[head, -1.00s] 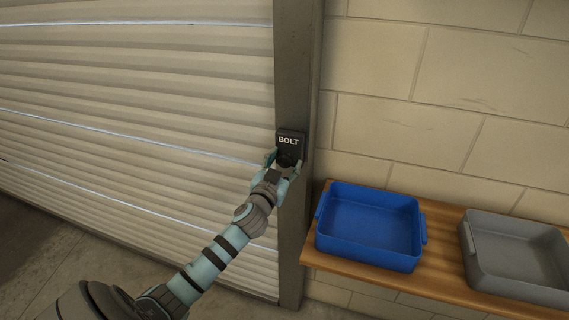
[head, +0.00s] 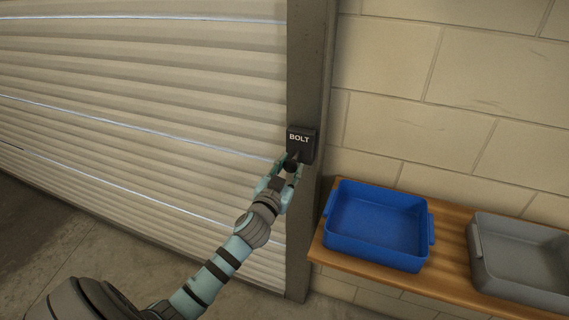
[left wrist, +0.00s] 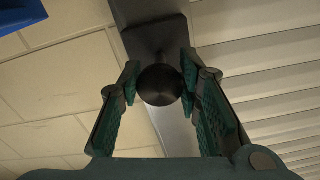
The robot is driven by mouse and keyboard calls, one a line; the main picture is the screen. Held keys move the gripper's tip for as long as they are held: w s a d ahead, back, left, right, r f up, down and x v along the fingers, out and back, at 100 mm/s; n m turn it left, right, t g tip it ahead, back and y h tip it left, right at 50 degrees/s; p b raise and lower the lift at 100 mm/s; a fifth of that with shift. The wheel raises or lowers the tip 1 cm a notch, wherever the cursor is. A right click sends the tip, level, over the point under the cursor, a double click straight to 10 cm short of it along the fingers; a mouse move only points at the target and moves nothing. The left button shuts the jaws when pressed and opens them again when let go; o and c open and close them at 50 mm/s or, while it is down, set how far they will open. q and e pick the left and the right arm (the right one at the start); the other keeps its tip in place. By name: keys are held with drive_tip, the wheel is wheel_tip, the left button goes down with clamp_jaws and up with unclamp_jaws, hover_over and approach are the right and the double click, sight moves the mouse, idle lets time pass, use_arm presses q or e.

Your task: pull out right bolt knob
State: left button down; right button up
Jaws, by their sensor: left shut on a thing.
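The bolt is a dark box labelled BOLT (head: 301,140) on the grey door post. Its round black knob (head: 291,165) stands out from the box on a short dark stem. My left gripper (head: 286,168) is shut on the knob, with a teal finger on either side. In the left wrist view the knob (left wrist: 160,85) sits between the two finger pads, its round face towards the camera, with the dark box behind it. My right gripper is not in view.
The ribbed shutter door (head: 130,110) fills the left. The grey post (head: 312,60) stands between it and a block wall (head: 450,90). At right, a wooden shelf (head: 445,268) carries a blue bin (head: 377,250) and a grey bin (head: 525,285), below and right of the bolt.

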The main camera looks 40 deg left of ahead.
use_arm(q)
drive_tip(key=c, duration=1.2)
unclamp_jaws()
drive_tip(key=shift+o, duration=0.2)
drive_tip(key=v, duration=1.2)
drive_tip(key=shift+d+f, duration=0.1)
drive_tip(key=shift+d, duration=0.05)
drive_tip(key=shift+s, duration=0.1)
